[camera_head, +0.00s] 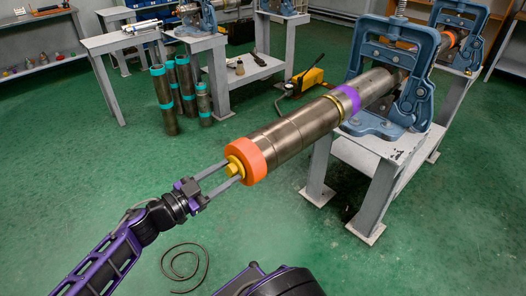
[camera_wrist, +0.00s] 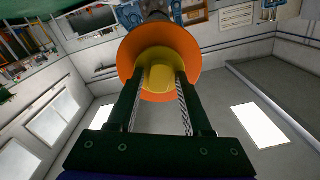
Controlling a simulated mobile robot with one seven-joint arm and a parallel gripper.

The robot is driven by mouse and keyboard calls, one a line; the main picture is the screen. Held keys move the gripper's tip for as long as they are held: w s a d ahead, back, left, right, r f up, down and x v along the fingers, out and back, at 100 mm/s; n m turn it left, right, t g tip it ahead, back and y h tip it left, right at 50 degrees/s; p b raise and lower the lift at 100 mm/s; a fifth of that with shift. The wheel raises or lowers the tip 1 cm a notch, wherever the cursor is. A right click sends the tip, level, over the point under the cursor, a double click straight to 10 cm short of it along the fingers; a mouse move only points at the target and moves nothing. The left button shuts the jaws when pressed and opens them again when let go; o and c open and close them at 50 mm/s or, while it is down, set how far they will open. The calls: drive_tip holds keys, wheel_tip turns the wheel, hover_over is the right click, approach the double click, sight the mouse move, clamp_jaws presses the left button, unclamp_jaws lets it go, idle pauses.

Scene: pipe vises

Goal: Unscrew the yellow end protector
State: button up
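The yellow end protector (camera_head: 236,168) sits at the near end of a long steel pipe (camera_head: 300,128). Its knob faces my gripper from the middle of an orange collar (camera_head: 249,161). In the wrist view the yellow knob (camera_wrist: 160,76) shows in front of the round orange collar (camera_wrist: 185,52). My gripper (camera_head: 234,171) reaches it from the lower left, one finger on each side. In the wrist view the fingers of my gripper (camera_wrist: 160,84) flank the knob, with no clear gap, and look shut on it. The fingertips' contact faces are hidden.
A blue pipe vise (camera_head: 424,90) on a grey stand (camera_head: 376,165) holds the pipe, which has a purple band (camera_head: 348,99). Short pipes (camera_head: 163,98) stand behind on the green floor. A yellow hand pump (camera_head: 305,81) lies behind. Floor around my arm is mostly clear.

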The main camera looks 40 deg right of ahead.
clamp_jaws()
drive_tip(key=shift+r+n+p, duration=0.15)
drive_tip(key=shift+n+p, duration=0.35)
drive_tip(key=shift+p, duration=0.05)
drive_tip(key=n+p, duration=0.2)
drive_tip(key=n, duration=0.1)
drive_tip(key=shift+w+n, duration=0.1)
drive_tip(key=shift+n, duration=0.2)
drive_tip(key=n+p, duration=0.3)
drive_tip(key=n, duration=0.1)
drive_tip(key=shift+a+n+p, duration=0.1)
drive_tip(key=shift+n+p, duration=0.3)
drive_tip(key=n+p, duration=0.2)
drive_tip(key=n, duration=0.1)
drive_tip(key=shift+f+n+p, duration=0.2)
drive_tip(key=shift+n+p, duration=0.25)
drive_tip(key=shift+n, duration=0.45)
